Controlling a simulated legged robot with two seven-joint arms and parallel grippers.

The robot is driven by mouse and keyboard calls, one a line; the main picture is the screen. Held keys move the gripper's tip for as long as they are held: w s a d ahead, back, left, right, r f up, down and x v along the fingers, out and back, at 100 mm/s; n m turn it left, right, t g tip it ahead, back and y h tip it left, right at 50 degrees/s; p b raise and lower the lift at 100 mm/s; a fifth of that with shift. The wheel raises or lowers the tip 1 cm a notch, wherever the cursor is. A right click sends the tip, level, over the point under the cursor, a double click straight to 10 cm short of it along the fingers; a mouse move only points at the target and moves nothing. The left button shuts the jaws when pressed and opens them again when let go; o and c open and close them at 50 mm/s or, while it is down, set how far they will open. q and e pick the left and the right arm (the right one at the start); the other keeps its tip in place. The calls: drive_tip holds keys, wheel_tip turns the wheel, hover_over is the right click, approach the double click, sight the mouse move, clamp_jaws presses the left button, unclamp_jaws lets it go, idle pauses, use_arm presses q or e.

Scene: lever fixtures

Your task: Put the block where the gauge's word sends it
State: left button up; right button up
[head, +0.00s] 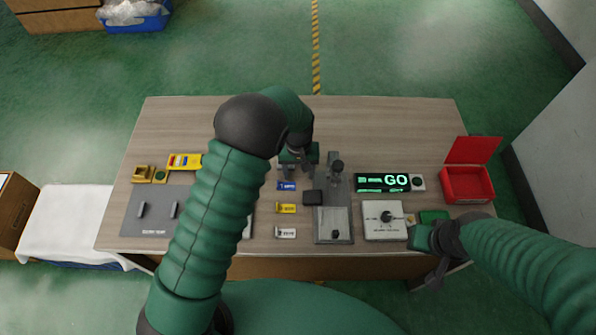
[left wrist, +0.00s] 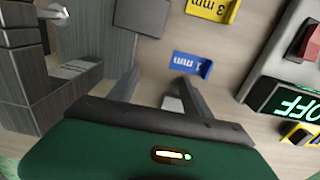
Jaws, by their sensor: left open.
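The lit display (head: 390,182) right of centre in the head view reads GO in green. My left gripper (head: 298,172) is low over the table behind the blue tag (head: 287,185). In the left wrist view its fingers (left wrist: 160,95) are spread, with a small pale piece (left wrist: 172,103) between or just beyond them; I cannot tell whether it is held. A dark square block (head: 313,197) sits left of the grey fixture (head: 333,225); it also shows in the left wrist view (left wrist: 143,15). My right gripper (head: 437,272) hangs by the front right edge, its jaw gap unclear.
An open red box (head: 467,185) stands at the right. A white lever panel (head: 384,220) is at the front right. Yellow (head: 286,208) and white (head: 286,232) tags lie in front. The left wrist view shows a second display (left wrist: 295,100) reading OFF. My left arm hides the centre left.

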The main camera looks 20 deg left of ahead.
use_arm(q)
drive_tip(key=shift+s+d, duration=0.1)
drive_tip(key=shift+d, duration=0.2)
drive_tip(key=r, duration=0.3)
drive_tip(key=w+r, duration=0.1)
drive_tip(key=r, duration=0.1)
drive_tip(key=shift+d+r+p, duration=0.1)
drive_tip(key=shift+d+p, duration=0.15)
drive_tip(key=shift+p, duration=0.05)
wheel_tip(320, 180, up, 7)
drive_tip(key=s+a+m+t, duration=0.1)
drive_tip(key=s+a, duration=0.2)
drive_tip(key=s, duration=0.6)
drive_tip(key=s+a+m+t, duration=0.1)
drive_tip(key=s+a+m, duration=0.1)
drive_tip(key=s, duration=0.7)
drive_tip(key=shift+s+a+r+t, duration=0.25)
drive_tip(key=shift+a+r+t, duration=0.05)
drive_tip(key=shift+a, duration=0.15)
drive_tip(key=shift+c, duration=0.3)
